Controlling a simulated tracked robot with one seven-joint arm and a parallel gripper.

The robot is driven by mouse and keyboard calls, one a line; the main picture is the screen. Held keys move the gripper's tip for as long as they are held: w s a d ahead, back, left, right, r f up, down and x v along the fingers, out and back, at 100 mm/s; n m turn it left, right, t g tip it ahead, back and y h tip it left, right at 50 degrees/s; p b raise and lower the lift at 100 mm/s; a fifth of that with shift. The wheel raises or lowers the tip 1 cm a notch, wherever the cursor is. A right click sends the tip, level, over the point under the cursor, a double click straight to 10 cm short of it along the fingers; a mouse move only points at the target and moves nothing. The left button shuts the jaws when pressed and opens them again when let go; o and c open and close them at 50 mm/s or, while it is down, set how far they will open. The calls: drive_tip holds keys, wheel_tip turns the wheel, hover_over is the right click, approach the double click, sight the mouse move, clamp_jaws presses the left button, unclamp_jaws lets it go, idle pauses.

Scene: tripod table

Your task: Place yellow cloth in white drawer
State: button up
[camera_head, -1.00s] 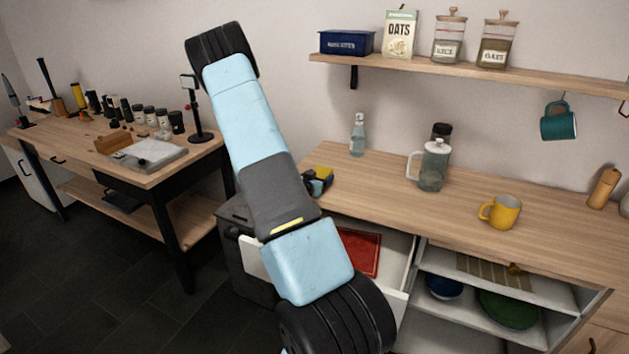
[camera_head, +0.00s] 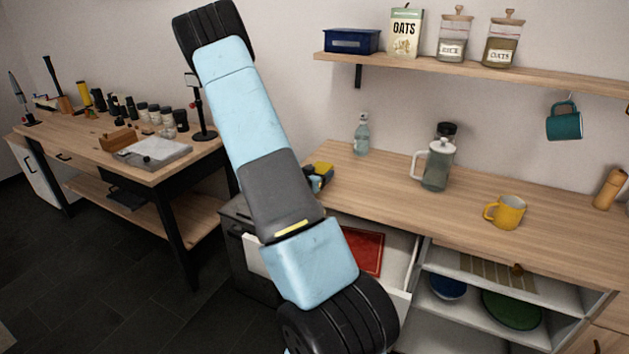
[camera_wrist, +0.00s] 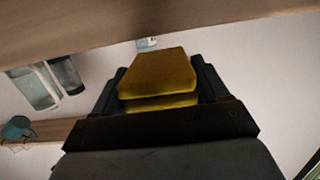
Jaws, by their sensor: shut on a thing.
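The yellow cloth (camera_wrist: 160,78) is folded and sits between the fingers of my gripper (camera_wrist: 163,88) in the wrist view. My gripper is shut on it. In the head view the yellow cloth (camera_head: 322,169) shows at the left end of the wooden counter, beside my gripper (camera_head: 318,178), partly hidden by my arm. The white drawer (camera_head: 399,272) is pulled open below the counter, with a red folded thing (camera_head: 367,250) inside. I cannot tell whether the cloth touches the counter.
The counter (camera_head: 400,205) holds a bottle (camera_head: 361,134), a glass pitcher (camera_head: 437,165) and a yellow mug (camera_head: 506,212). Open shelves with a blue bowl (camera_head: 448,287) and a green plate (camera_head: 511,309) lie right of the drawer. A workbench (camera_head: 95,140) stands at left.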

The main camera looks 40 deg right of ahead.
wheel_tip(320, 180, up, 12)
drive_tip(key=shift+f, duration=0.25)
drive_tip(key=w+a+f+n+t+y, duration=0.3)
drive_tip(key=w+a+f+n+y, duration=0.1)
drive_tip(key=a, duration=0.7)
drive_tip(key=w+a+f+n+t+y, duration=0.3)
drive_tip(key=w+a+f+n+y, duration=0.2)
drive_tip(key=a+f, duration=0.3)
drive_tip(key=w+a+f+n+t+y, duration=0.4)
drive_tip(key=w+a+f+y, duration=0.1)
drive_tip(key=a, duration=1.1)
drive_tip(key=shift+w+a+f+n+y, duration=0.3)
drive_tip(key=shift+f+y, duration=0.2)
drive_tip(key=shift+f, duration=0.3)
drive_tip(key=shift+w+d, duration=0.1)
wheel_tip(320, 180, up, 19)
drive_tip(key=m+g+h, duration=1)
drive_tip(key=m+h, duration=0.4)
drive_tip(key=h, duration=0.1)
hover_over(318, 170)
drive_tip(key=shift+w+f, duration=0.1)
drive_tip(key=shift+f, duration=0.1)
